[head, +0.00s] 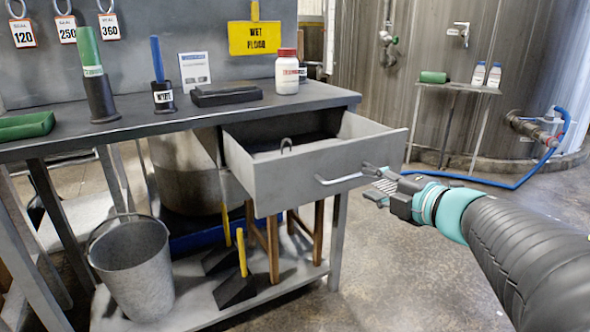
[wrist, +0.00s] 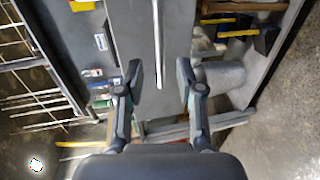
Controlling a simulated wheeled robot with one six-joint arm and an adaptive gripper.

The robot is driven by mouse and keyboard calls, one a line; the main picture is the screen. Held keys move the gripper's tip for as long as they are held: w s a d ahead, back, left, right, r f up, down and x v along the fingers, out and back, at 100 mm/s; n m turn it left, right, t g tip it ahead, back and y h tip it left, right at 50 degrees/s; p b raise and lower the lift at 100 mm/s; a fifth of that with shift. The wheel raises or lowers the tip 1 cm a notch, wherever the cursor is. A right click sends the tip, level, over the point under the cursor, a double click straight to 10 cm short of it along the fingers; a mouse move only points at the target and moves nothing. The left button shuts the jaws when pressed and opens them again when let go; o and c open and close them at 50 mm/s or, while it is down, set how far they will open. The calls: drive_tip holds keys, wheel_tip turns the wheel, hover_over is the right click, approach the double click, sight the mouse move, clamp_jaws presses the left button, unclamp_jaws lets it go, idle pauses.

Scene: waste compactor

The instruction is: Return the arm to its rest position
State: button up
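My gripper (head: 371,183) is at the front of the pulled-out grey drawer (head: 285,185), by the right end of its bar handle (head: 340,180). In the wrist view my gripper (wrist: 160,75) is open, its two fingers well apart. The drawer handle (wrist: 157,40) shows as a pale bar in the gap between the fingertips, touching neither finger in that view. How deep it sits between them I cannot tell. My arm reaches in from the lower right of the head view. The drawer holds a small dark hooked item (head: 286,145).
The workbench (head: 180,115) carries a white red-capped bottle (head: 287,75), a black case (head: 226,95) and upright tools in holders. A metal bucket (head: 135,270) stands on its lower shelf. A blue hose (head: 480,180) lies behind my arm.

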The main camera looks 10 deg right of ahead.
drive_tip(key=shift+s+d, duration=0.15)
drive_tip(key=shift+s, duration=0.25)
drive_tip(key=shift+r, duration=0.1)
drive_tip(key=d+r+m+t+h+p, duration=0.15)
drive_tip(key=d+r+m+h, duration=0.25)
drive_tip(key=m+h, duration=0.4)
drive_tip(key=s+f+m+g+h, duration=0.2)
drive_tip(key=s+f+m+g, duration=0.15)
drive_tip(key=m, duration=0.45)
drive_tip(key=s+a+f+m+g+y+p, duration=0.1)
drive_tip(key=s+a+f+m+g+y, duration=0.1)
drive_tip(key=s+a+f, duration=0.3)
drive_tip(key=s+a+f+m+g+y+p, duration=0.1)
drive_tip(key=s+a+f+m+g, duration=0.3)
drive_tip(key=s, duration=0.5)
drive_tip(key=shift+s+a+f+m+g+y, duration=0.35)
drive_tip(key=shift+a+f+y, duration=0.2)
drive_tip(key=shift+f, duration=0.3)
